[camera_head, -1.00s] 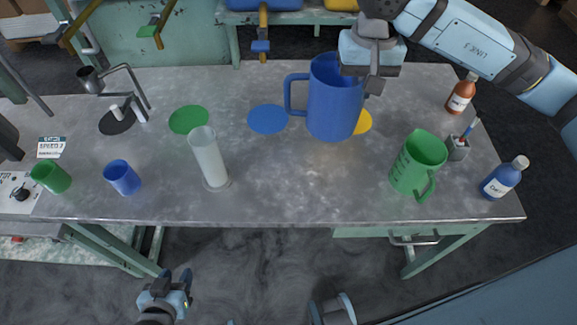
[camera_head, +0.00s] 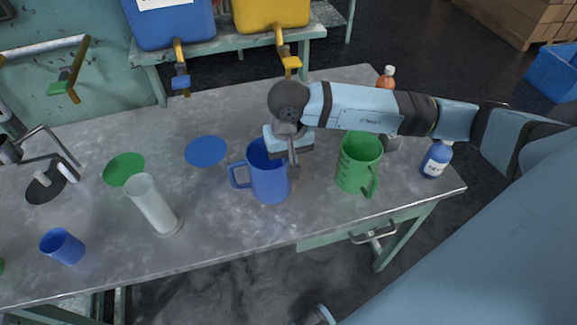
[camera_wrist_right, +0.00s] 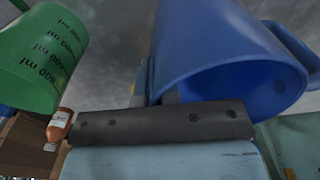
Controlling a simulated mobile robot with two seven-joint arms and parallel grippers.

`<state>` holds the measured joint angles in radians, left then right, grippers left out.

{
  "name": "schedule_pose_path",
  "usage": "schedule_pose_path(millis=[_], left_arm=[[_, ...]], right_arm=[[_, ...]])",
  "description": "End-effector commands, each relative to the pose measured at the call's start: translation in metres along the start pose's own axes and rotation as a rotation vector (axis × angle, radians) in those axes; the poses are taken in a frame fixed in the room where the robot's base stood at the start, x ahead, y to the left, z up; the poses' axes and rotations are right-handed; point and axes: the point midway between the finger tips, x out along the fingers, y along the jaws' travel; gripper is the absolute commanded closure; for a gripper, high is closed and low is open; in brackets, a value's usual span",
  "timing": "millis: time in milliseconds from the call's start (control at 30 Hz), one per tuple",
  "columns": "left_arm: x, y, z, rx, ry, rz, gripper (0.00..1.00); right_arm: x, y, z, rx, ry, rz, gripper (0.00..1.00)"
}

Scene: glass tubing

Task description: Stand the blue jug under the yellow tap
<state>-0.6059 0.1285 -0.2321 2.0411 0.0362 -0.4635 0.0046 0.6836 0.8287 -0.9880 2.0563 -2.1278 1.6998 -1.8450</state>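The blue jug (camera_head: 270,178) is upright over the middle of the table, its handle to the left. It is in front of and right of the blue disc. My right gripper (camera_head: 293,162) is shut on the jug's right wall at the rim. The jug (camera_wrist_right: 220,45) fills the right of the wrist view, its wall at the fingers. I cannot tell whether its base touches the table. The yellow tap (camera_head: 291,63) hangs from the yellow tank (camera_head: 270,14) behind the table. The yellow disc is hidden behind my right arm and gripper. My left gripper is out of view.
A green jug (camera_head: 359,165) stands just right of the blue jug. A glass cylinder (camera_head: 153,206) stands left, near a green disc (camera_head: 123,168) and the blue disc (camera_head: 206,151). Bottles stand at the right. Table is bare in front of the blue jug.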

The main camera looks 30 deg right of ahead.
Motion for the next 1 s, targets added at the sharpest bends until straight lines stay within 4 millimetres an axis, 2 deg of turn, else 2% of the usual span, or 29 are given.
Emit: schedule_pose_path(millis=[200,600,667,733,1000], left_arm=[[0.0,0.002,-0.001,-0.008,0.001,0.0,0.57],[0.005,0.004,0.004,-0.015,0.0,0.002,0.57],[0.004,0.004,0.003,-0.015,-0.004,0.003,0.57],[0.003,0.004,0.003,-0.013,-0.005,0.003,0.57],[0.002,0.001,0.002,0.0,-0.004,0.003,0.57]], right_arm=[[0.033,0.0,0.001,0.001,-0.003,0.001,1.0],[0.041,0.0,0.0,0.0,0.0,0.001,1.0],[0.039,0.0,0.0,0.0,0.0,0.001,0.88],[0.039,0.0,0.0,0.0,-0.001,0.001,0.72],[0.038,0.0,0.0,0.0,-0.001,0.001,0.72]])
